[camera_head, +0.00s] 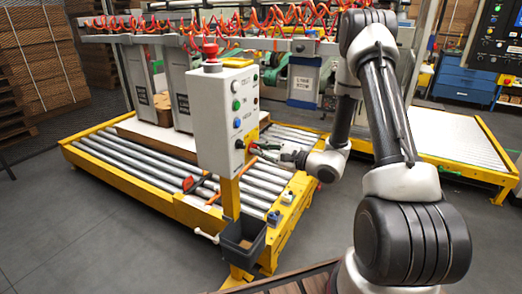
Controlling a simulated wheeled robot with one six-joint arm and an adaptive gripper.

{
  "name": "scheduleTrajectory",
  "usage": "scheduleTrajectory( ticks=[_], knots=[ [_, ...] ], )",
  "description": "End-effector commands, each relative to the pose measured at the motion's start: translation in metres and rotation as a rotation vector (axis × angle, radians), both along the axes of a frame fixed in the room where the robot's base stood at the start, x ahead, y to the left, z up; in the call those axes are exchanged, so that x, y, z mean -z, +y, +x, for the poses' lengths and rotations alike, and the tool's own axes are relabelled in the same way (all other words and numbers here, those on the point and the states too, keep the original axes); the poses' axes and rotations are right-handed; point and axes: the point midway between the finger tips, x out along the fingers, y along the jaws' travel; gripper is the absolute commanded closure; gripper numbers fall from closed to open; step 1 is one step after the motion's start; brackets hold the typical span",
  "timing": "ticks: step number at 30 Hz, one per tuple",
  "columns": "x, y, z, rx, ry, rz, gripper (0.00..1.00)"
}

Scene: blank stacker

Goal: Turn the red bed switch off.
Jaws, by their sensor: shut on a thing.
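A grey control box (212,125) stands on a yellow post in the middle of the view. Its right face carries a column of small buttons and labels. The red bed switch (240,144) sits low on that face, small and partly covered by the fingertips. My gripper (252,148) reaches in from the right and is shut on the switch. The switch's exact setting is too small to tell.
A red mushroom button (210,49) tops the box. A black bin (241,240) hangs on the post below. A yellow-framed roller bed (130,166) lies behind, with a red-handled tool (191,184) on it. Orange coiled hoses (265,18) hang above.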

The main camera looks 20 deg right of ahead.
Motion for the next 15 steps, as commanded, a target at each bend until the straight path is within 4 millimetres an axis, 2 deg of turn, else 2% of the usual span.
scheduleTrajectory(
  ticks=[15],
  knots=[
    [0.0015,0.0,-0.0009,0.0,-0.041,-0.045,1.0]
  ],
)
